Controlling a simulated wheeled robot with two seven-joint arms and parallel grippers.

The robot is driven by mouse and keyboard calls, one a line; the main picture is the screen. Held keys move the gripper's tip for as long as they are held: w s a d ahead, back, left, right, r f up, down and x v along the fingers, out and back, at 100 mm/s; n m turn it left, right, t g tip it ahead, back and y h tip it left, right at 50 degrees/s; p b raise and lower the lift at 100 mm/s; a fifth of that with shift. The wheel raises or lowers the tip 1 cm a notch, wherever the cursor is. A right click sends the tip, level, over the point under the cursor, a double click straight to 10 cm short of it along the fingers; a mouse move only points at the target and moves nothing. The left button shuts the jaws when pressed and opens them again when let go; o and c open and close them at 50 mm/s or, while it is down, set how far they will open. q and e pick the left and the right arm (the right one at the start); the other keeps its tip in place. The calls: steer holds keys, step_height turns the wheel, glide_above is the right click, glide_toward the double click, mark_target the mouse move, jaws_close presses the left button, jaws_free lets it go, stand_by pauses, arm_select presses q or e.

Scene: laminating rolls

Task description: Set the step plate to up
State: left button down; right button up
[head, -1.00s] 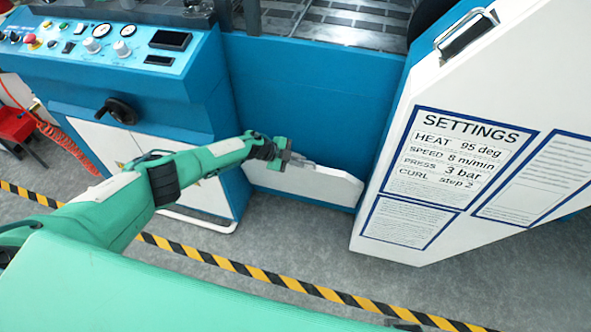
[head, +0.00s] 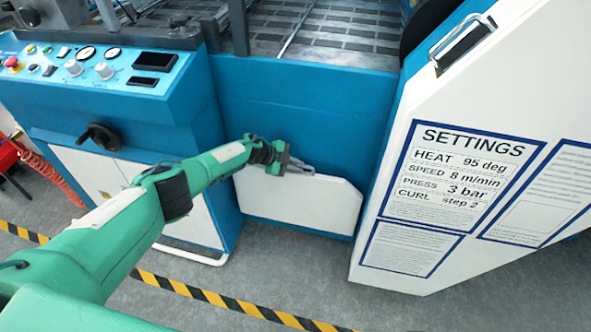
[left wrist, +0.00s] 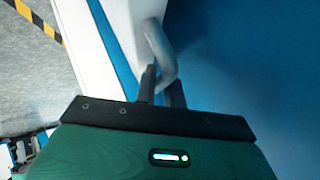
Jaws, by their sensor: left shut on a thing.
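The step plate (head: 300,203) is the white panel with cut corners low on the front of the blue machine, between the control cabinet and the white settings panel. Its broad face shows to me in the head view. A grey loop handle (left wrist: 160,52) stands out at its top edge. My left gripper (head: 298,166) is at that top edge, and its fingers (left wrist: 161,84) are shut on the handle in the left wrist view. The plate's white edge (left wrist: 122,32) runs beside the handle there. My right gripper is not in view.
The control cabinet (head: 105,95) with knobs and a handwheel stands at left. The settings panel (head: 480,150) at right reads "CURL step 2". A yellow-black floor stripe (head: 215,300) crosses in front. The grey floor before the plate looks clear.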

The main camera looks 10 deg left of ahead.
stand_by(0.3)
arm_select(q)
steer(key=c, duration=1.5)
jaws_free()
steer(key=shift+s, duration=0.1)
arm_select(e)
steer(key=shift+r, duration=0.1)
